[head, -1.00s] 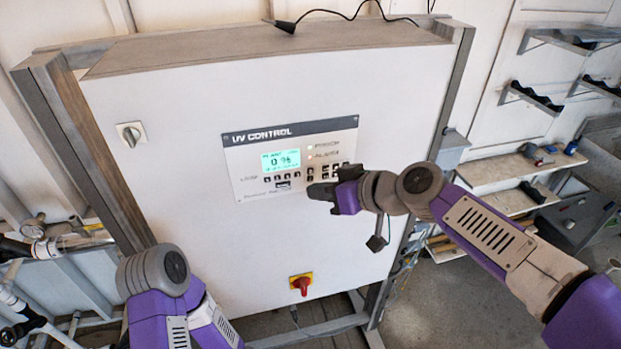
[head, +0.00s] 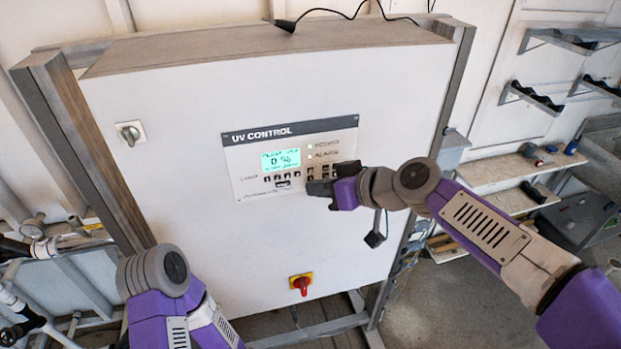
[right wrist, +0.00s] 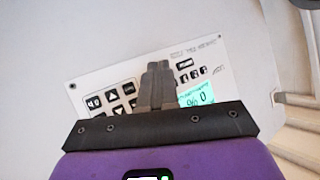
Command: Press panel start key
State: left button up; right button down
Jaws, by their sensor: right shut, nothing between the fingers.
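The UV CONTROL panel (head: 250,155) is a white plate with a dark title strip, on the front of a large white cabinet. Its lit green display (head: 281,160) reads about 0 %. Small dark keys (head: 283,176) run in rows below and right of the display. My right gripper (head: 312,188) is shut and empty, its tips at the lower right keys. In the right wrist view, the shut fingers (right wrist: 158,72) overlap the panel (right wrist: 140,65) between arrow keys (right wrist: 112,95) and the display (right wrist: 195,97). The fingers hide some keys; I cannot tell whether they touch. My left gripper is out of view.
A red and yellow rotary switch (head: 301,283) sits low on the cabinet (head: 180,230); a grey knob (head: 130,133) is at upper left. A dark plug (head: 375,238) hangs beside my right wrist. Shelves (head: 500,170) stand right.

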jog(key=shift+w+a, duration=0.1)
jog(key=shift+w, duration=0.1)
dwell(0.5)
jog(key=shift+s, duration=0.15)
jog(key=shift+s+d+b, duration=0.2)
jog(key=shift+s+b, duration=0.3)
jog(key=shift+b, duration=0.05)
jog(key=s+b, duration=0.1)
jog(key=s+d, duration=0.1)
jog(key=s, duration=0.1)
jog(key=s+b, duration=0.1)
jog(key=shift+s+d+b, duration=0.3)
jog(key=shift+s, duration=0.1)
dwell(0.5)
